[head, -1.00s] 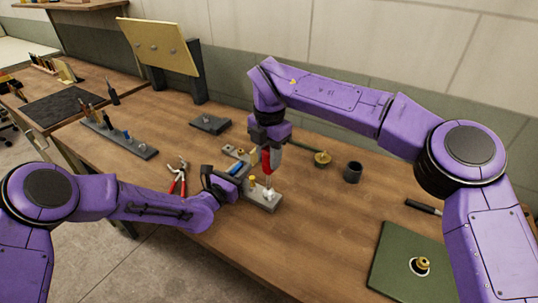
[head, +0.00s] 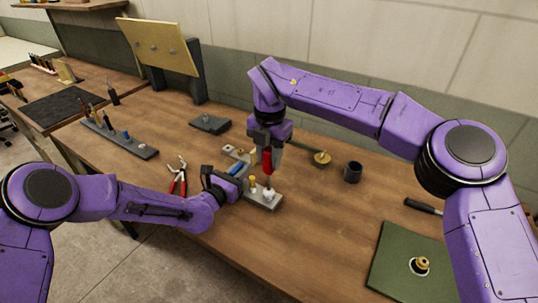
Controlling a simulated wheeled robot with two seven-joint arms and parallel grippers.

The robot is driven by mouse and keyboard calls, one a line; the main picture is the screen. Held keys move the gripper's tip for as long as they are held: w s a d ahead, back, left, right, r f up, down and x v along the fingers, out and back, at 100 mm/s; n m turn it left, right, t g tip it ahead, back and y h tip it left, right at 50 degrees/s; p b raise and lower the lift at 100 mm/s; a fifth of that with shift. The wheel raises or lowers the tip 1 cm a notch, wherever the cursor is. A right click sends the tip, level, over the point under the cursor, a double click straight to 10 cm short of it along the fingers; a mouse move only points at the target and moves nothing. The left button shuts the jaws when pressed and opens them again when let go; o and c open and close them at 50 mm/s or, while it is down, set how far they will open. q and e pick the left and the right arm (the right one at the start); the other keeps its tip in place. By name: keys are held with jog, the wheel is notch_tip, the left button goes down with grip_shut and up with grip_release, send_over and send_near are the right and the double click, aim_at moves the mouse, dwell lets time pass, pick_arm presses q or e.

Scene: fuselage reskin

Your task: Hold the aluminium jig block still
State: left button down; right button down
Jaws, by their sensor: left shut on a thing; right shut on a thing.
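The aluminium jig block (head: 268,202) is a grey bar lying on the wooden bench in the middle of the head view, with small yellow and white pieces on top. My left gripper (head: 236,188) is at the block's near left side, shut on it; its fingertips are partly hidden. My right gripper (head: 268,150) points down over the block and is shut on a red-handled tool (head: 268,161). The tool is upright, and its lower end is at the white piece on the block. Whether the tip touches is too small to tell.
Red-handled pliers (head: 178,178) lie left of the block. A dark cup (head: 352,172) and a brass-coloured round item (head: 322,158) stand to the right. A green mat (head: 395,262) lies at front right. A dark tool rack (head: 125,140) is at left.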

jog(key=shift+r, duration=0.95)
jog(key=shift+r, duration=2.5)
pick_arm(q)
jog(key=c, duration=1)
grip_release()
jog(key=shift+o, duration=0.2)
jog(key=shift+s, duration=0.1)
